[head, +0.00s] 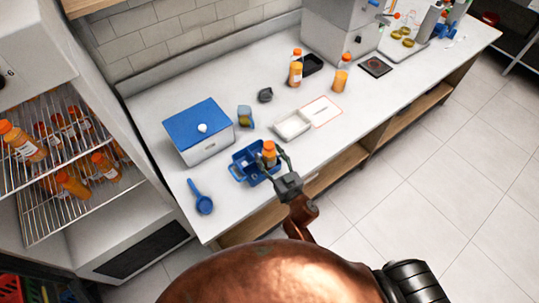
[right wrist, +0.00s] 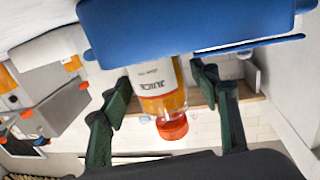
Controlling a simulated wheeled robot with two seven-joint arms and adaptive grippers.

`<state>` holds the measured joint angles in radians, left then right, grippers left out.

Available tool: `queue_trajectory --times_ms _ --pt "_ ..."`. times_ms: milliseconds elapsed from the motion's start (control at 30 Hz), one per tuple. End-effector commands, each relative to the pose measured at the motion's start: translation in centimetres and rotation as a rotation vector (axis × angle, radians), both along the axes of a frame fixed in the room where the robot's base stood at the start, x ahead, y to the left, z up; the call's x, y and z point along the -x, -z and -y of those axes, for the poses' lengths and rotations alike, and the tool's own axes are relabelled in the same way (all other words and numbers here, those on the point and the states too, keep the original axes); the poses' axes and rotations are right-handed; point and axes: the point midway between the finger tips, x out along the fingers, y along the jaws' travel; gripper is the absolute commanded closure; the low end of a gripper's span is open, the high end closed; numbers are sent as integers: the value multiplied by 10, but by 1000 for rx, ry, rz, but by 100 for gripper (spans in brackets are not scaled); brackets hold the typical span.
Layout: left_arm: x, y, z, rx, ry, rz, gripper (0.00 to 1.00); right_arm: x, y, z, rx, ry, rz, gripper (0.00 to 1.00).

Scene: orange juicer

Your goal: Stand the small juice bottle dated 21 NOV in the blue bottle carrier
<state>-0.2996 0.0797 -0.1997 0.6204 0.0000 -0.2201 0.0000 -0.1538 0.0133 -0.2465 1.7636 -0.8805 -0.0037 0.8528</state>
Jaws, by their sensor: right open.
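A small orange juice bottle (head: 269,148) with an orange cap stands upright at the blue bottle carrier (head: 238,172), its lower part hidden by the carrier. My right gripper (head: 271,162) is open around the bottle. The right wrist view shows the bottle (right wrist: 162,95) between the two spread fingers (right wrist: 165,100), with a gap on each side, and its base behind the blue carrier wall (right wrist: 190,25). The white label reads JUICE; its date is too small to read. My left gripper is not in view.
A white box with a blue lid (head: 200,125), a blue scoop (head: 202,196) and a white tray (head: 292,124) stand near the carrier. Two more bottles (head: 295,73) (head: 341,78) stand farther back. Several bottles sit on fridge racks (head: 40,190) at left.

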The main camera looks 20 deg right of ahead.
Motion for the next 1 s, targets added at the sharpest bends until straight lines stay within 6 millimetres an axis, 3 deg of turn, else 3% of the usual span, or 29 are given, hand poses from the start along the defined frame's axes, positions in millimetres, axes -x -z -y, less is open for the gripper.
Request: queue_trajectory --times_ms 233,700,1000 --pt "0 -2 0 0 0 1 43 7 -3 2 0 1 -1 44" --pt "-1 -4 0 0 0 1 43 96 -2 19 -1 1 -2 44" --pt "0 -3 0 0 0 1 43 118 -3 24 -1 0 1 44"
